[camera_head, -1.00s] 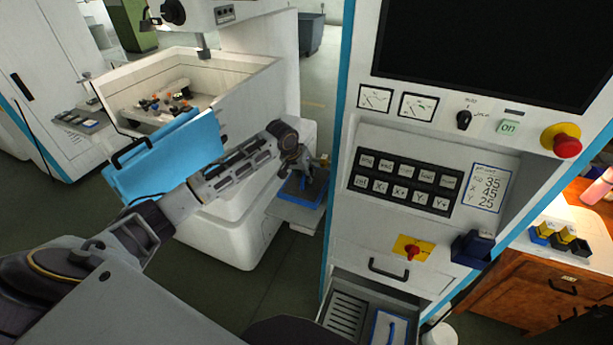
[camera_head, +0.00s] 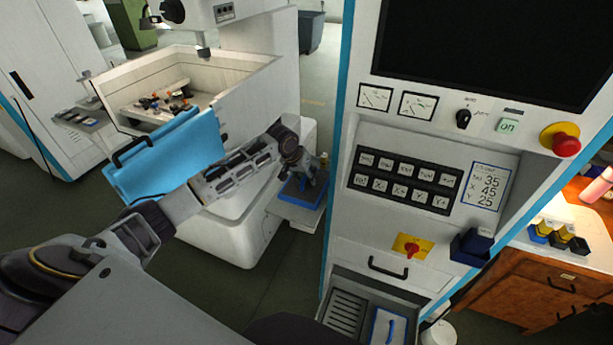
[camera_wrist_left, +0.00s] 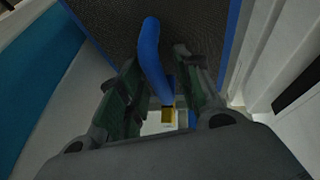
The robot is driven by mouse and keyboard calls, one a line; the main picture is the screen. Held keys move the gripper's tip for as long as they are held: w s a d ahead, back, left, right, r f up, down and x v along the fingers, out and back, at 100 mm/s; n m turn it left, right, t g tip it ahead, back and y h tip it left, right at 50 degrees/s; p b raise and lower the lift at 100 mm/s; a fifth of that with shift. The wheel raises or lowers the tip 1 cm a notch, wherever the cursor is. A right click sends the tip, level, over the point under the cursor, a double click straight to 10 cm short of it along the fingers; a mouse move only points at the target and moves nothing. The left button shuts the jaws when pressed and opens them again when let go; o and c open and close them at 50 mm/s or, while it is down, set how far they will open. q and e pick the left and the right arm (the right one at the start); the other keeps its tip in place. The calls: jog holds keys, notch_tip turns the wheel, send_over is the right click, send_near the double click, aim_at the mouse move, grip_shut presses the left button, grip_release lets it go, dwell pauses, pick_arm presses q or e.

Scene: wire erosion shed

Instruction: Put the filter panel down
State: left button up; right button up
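The filter panel (camera_head: 293,195) has a dark mesh face and a blue frame. In the head view it lies on a small white shelf (camera_head: 296,216) on the side of the white machine, partly covered by my left gripper (camera_head: 308,177). In the left wrist view the dark mesh of the panel (camera_wrist_left: 110,25) shows with its blue bar handle (camera_wrist_left: 150,48). The left gripper (camera_wrist_left: 160,72) has its fingers apart, one on each side of the handle, with a visible gap on the right. My right gripper is out of view.
A control cabinet (camera_head: 350,235) stands close to the right of the shelf. A blue door (camera_head: 165,160) with a black handle hangs behind my left arm. Green floor lies between.

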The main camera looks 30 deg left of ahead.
pick_arm(q)
jog(key=shift+r, duration=0.1)
jog(key=b+v, duration=0.2)
jog(key=v, duration=1)
dwell(0.8)
